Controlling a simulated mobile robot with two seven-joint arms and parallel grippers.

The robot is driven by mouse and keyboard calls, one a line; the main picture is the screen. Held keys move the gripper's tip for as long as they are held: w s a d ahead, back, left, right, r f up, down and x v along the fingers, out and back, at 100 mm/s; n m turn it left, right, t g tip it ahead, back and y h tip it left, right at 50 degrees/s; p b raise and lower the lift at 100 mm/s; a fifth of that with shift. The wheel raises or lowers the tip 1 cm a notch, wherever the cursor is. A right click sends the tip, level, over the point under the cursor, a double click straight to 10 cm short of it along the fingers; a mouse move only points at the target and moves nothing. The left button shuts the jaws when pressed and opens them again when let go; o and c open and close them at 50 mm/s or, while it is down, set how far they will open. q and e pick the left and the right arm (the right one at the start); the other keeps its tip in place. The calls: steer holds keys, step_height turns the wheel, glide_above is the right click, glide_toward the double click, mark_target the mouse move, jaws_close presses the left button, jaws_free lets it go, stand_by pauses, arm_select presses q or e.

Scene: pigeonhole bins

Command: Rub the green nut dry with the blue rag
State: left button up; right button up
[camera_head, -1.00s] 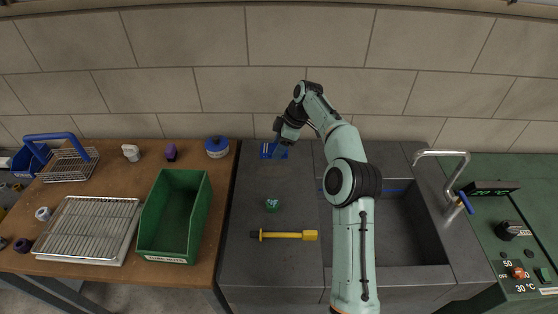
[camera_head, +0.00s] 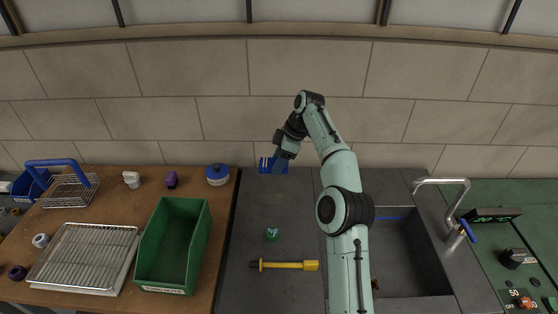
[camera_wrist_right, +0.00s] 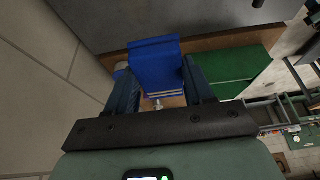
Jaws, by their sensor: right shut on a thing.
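The green nut (camera_head: 272,234) sits on the dark grey counter, left of the sink, with a pale mark on its top. My right gripper (camera_head: 279,157) is at the back of the counter, shut on the blue rag (camera_head: 267,165). The rag looks folded and held a little above the surface, well behind the nut and apart from it. In the right wrist view the rag (camera_wrist_right: 155,62) is between the two fingers. My left gripper is not in view.
A yellow-handled tool (camera_head: 290,265) lies in front of the nut. The sink (camera_head: 405,250) and tap (camera_head: 450,195) are to the right. A green bin (camera_head: 175,245), a wire rack (camera_head: 85,255) and a blue-lidded pot (camera_head: 217,175) stand on the wooden table at left. Counter around the nut is clear.

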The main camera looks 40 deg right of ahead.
steer(key=shift+s+a+f, duration=0.15)
steer(key=shift+a+f, duration=0.05)
steer(key=shift+f, duration=0.1)
steer(key=b, duration=0.4)
glide_above(274, 232)
steer(key=d, duration=0.2)
step_height(274, 232, down, 9)
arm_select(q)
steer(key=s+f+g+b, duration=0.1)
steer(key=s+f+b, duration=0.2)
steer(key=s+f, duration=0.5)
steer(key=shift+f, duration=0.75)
arm_select(e)
steer(key=shift+s+a+f, duration=0.15)
steer(key=shift+a+f, duration=0.05)
steer(key=shift+f, duration=0.85)
steer(key=shift+s+a+f, duration=0.1)
steer(key=shift+a+f, duration=0.05)
steer(key=shift+f, duration=0.85)
steer(key=shift+s+a+f, duration=0.15)
steer(key=shift+a+f, duration=0.05)
steer(key=shift+f, duration=0.85)
arm_select(q)
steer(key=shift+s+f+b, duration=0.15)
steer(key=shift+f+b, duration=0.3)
steer(key=shift+b, duration=0.05)
arm_select(e)
steer(key=shift+f, duration=0.6)
